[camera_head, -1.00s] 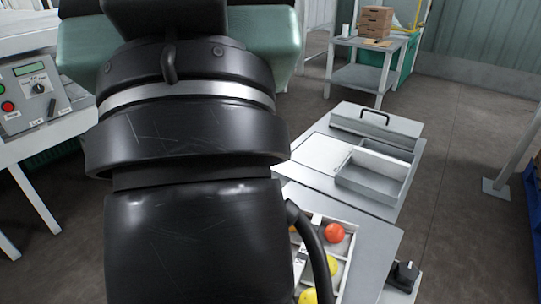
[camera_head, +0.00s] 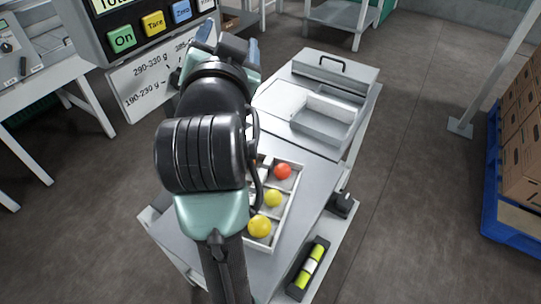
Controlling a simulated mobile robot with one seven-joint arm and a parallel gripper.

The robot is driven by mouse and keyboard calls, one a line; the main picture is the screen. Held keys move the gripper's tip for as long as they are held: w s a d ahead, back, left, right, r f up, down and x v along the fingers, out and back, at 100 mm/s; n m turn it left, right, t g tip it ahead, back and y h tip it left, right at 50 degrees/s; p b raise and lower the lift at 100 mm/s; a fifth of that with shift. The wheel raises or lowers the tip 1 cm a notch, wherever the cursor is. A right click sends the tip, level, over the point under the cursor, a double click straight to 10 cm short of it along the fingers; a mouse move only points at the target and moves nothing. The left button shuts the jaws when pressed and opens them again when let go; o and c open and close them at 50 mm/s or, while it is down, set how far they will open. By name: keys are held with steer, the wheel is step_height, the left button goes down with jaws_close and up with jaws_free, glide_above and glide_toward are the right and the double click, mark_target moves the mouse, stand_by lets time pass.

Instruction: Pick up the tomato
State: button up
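A red tomato (camera_head: 283,171) lies in the far right compartment of a white divided tray (camera_head: 287,213) on the grey table. A smaller yellow fruit (camera_head: 273,198) and a larger yellow fruit (camera_head: 260,226) lie in the compartments nearer to me. Something orange barely shows at the tray's left, mostly hidden by my arm. My arm stands over the left of the tray and hides that side. My gripper (camera_head: 253,50) seems to be at the far end of the arm, above the table's far left; its fingers are not clear, so I cannot tell whether it is open.
A grey open box (camera_head: 325,119) and a handled lid (camera_head: 333,70) stand behind the tray. A scale display (camera_head: 140,25) and a weight-range sign (camera_head: 160,78) are at the left. A yellow-green level (camera_head: 310,265) lies at the front right. Boxes on a blue pallet (camera_head: 510,220) stand right.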

step_height(320, 180, down, 4)
steer(key=w+a+f+m+g+p, duration=0.1)
steer(key=w+m+g+p, duration=0.1)
steer(key=g, duration=0.1)
steer(key=m+g+h+p, duration=0.4)
steer(key=m+g+p, duration=0.2)
steer(key=g+p, duration=0.6)
glide_toward(255, 223)
steer(key=shift+m+g, duration=0.3)
steer(key=x, duration=0.1)
steer(key=b+x, duration=0.1)
steer(key=x, duration=0.2)
steer(key=shift+w+d+b, duration=0.3)
steer(key=shift+d+b, duration=0.1)
steer(key=shift+d, duration=0.1)
steer(key=shift+a+b+x, duration=0.2)
steer(key=shift+x, duration=1.35)
steer(key=shift+a+b+x, duration=0.15)
steer(key=shift+a+x, duration=0.1)
steer(key=shift+x, duration=1.25)
steer(key=shift+f, duration=0.15)
steer(key=c, duration=0.6)
steer(key=shift+o, duration=0.2)
